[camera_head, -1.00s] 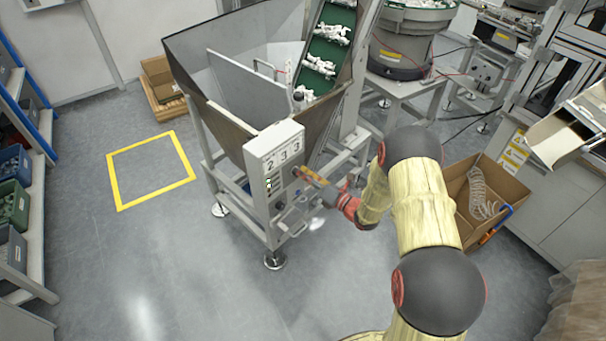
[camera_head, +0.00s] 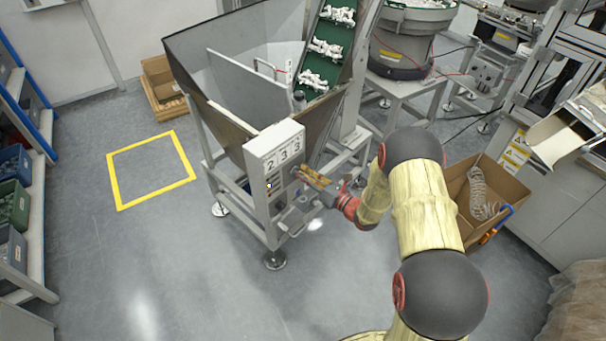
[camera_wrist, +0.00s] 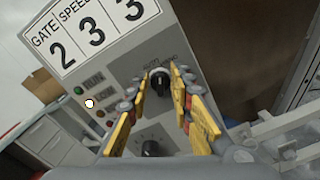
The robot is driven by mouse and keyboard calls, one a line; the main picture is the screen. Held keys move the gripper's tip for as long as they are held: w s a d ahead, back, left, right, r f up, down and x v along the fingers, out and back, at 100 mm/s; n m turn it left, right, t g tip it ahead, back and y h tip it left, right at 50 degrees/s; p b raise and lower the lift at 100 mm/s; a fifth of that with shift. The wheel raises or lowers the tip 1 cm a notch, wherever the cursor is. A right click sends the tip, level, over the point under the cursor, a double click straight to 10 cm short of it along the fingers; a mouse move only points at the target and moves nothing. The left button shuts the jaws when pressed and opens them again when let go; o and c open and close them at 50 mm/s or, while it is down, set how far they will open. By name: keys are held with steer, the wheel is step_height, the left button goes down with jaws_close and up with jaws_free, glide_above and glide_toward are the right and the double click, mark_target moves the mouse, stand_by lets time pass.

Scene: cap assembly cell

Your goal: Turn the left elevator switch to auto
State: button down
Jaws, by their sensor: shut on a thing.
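The grey control box (camera_head: 273,161) is fixed to the front of the hopper; its panel also shows close up and tilted in the wrist view (camera_wrist: 122,72). A black switch knob (camera_wrist: 158,79) sits on the panel between my fingertips, its label partly hidden and too small to read surely. My gripper (camera_wrist: 162,77) is shut on this upper knob, with a yellow-padded finger on each side. In the head view, my gripper (camera_head: 302,175) reaches the box from the right. A second black knob (camera_wrist: 151,148) is lower on the panel, between the finger bases.
Panel lamps lie left of the knob; one lamp (camera_wrist: 89,103) glows whitish, beside a green one (camera_wrist: 79,90). The metal hopper (camera_head: 215,110) and green conveyor (camera_head: 327,48) with white parts rise behind. A cardboard box (camera_head: 507,190) stands right. Floor at left is clear.

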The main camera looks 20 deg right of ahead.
steer(key=n+b, duration=0.1)
steer(key=n, duration=0.4)
steer(key=shift+s+a, duration=0.1)
steer(key=shift+a, duration=0.05)
stand_by(0.3)
steer(key=c, duration=1.7)
jaws_free()
steer(key=v, duration=1.2)
